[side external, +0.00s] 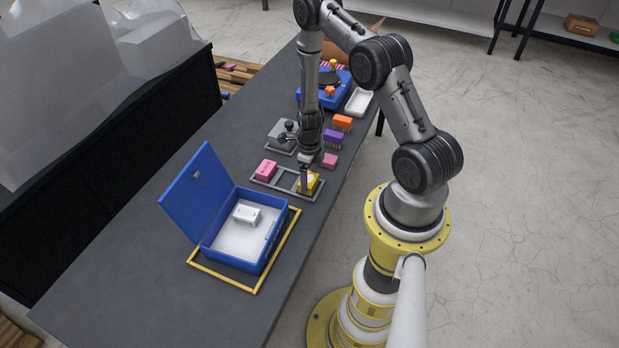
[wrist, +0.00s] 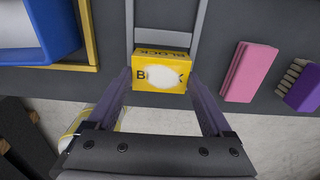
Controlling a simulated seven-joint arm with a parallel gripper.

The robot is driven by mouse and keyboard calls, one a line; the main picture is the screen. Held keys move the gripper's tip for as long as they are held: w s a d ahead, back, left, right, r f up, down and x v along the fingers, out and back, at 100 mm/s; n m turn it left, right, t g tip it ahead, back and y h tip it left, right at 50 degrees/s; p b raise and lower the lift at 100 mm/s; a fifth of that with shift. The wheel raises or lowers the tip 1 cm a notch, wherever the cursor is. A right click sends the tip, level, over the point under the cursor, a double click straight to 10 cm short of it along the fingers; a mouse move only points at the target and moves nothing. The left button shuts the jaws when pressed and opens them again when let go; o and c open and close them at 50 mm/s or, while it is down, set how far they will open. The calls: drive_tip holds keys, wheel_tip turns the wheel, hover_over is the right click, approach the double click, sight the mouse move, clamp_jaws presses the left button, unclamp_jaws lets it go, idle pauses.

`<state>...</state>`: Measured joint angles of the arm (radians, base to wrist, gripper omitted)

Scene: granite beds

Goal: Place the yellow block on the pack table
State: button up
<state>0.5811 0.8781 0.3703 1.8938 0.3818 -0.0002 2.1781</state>
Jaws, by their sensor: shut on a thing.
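The yellow block (side external: 309,181) sits at the right end of a grey slotted frame on the dark table. In the wrist view the yellow block (wrist: 160,72) lies between my fingers, with black lettering and a white patch on its face. My gripper (side external: 305,184) points down at it from above; in the wrist view my gripper (wrist: 160,85) has a finger on either side and is shut on the block. Whether the block is lifted off the frame cannot be told. No table is labelled as the pack table.
The grey frame (side external: 286,182) also holds a pink block (side external: 266,169). An open blue box (side external: 268,243) with a white item (side external: 246,214) stands inside a yellow outline (side external: 258,290). Pink, purple (side external: 334,139) and orange (side external: 342,122) things stand behind my gripper. The near left tabletop is clear.

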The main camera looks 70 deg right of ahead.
drive_tip(key=shift+f, duration=0.25)
drive_tip(key=shift+f, duration=0.1)
drive_tip(key=o, duration=1.5)
